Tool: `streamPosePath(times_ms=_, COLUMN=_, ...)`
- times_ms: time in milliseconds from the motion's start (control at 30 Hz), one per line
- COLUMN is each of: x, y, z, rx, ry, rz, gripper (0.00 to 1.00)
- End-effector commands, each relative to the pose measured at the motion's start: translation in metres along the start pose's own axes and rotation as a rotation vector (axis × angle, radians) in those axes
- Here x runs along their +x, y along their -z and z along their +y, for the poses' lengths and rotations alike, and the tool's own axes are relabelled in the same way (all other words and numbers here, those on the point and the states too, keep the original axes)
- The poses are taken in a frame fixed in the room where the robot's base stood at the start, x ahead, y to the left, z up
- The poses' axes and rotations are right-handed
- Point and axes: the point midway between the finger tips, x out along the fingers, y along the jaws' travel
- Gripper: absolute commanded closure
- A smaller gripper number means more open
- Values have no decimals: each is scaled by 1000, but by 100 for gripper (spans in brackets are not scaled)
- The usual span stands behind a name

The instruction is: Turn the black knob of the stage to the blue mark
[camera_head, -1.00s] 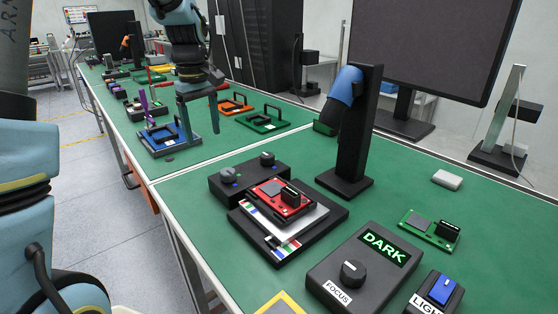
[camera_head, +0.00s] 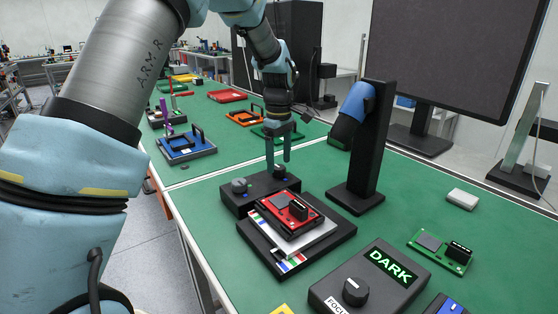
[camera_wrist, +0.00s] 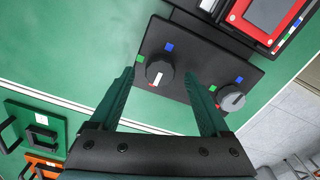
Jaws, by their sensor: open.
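The stage's control box (camera_head: 238,205) is black and carries two knobs. The black knob (camera_head: 280,171) also shows in the wrist view (camera_wrist: 162,70). Its white pointer line faces the lower left of the wrist view, towards a small red mark. The blue mark (camera_wrist: 168,47) is on the box just above the black knob there, with a green mark (camera_wrist: 140,59) to its left. The grey knob (camera_wrist: 231,98) has its own coloured marks. My gripper (camera_head: 278,163) points down, open, over the black knob. In the wrist view its fingers (camera_wrist: 160,73) appear either side of the knob; contact is unclear.
A red board (camera_head: 290,212) sits on the stage (camera_head: 255,240) in front of the box. A black post (camera_head: 371,150) with a blue-topped head stands to the right. A focus box (camera_head: 335,283) is nearer. A blue tray (camera_head: 185,150) lies behind left.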

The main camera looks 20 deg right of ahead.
Motion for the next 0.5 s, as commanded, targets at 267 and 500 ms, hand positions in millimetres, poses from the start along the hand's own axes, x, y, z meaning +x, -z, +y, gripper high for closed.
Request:
streamPosePath(times_ms=267, x=16, y=0, z=0, rx=0, ry=-1, rz=0, gripper=20)
streamPosePath(times_ms=500, x=16, y=0, z=0, rx=0, ry=-1, rz=0, gripper=23)
